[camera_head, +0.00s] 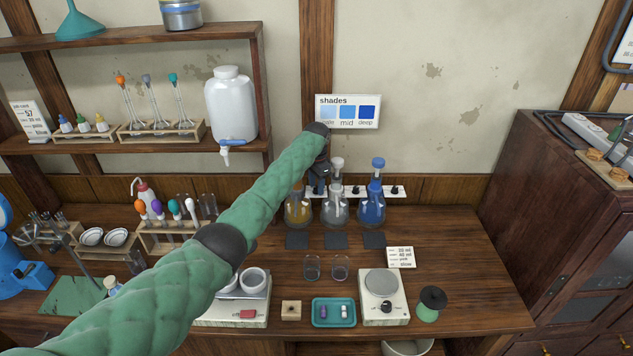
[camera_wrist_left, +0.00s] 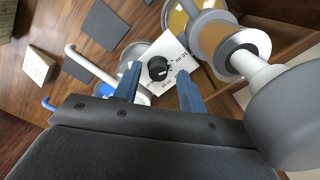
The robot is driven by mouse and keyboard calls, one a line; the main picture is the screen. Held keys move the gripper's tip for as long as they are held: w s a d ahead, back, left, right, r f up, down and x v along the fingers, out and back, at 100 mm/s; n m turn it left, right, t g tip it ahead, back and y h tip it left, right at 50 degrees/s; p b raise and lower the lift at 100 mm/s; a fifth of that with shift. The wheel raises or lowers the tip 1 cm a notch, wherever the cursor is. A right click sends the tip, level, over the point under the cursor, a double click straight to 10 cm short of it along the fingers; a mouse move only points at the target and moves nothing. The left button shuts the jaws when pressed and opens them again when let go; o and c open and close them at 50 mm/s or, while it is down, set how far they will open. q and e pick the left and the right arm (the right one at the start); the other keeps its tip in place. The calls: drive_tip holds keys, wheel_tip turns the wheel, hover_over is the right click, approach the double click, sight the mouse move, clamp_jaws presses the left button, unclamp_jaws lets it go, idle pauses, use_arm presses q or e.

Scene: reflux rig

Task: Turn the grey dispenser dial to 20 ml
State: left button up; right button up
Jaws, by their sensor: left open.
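The grey dispenser (camera_head: 335,211) is the middle one of three bottles at the back of the bench, between an amber and a blue one. Its upper part is partly hidden by my left gripper (camera_head: 319,180). In the left wrist view, a black dial (camera_wrist_left: 158,68) sits on a white plate (camera_wrist_left: 172,82) with printed marks, too small to read surely. My left gripper (camera_wrist_left: 159,71) is open, with its blue fingers on either side of the dial. I cannot tell whether they touch it. My right gripper is not in view.
The amber bottle (camera_head: 298,212) stands close left of the grey one, and the blue bottle (camera_head: 372,208) close right. Dark square pads (camera_head: 335,241) lie in front. A shades card (camera_head: 347,111) is on the wall above. Two beakers (camera_head: 312,268) stand nearer the front.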

use_arm(q)
drive_tip(key=shift+s, duration=0.2)
drive_tip(key=shift+f, duration=0.1)
clamp_jaws()
drive_tip(key=shift+w, duration=0.1)
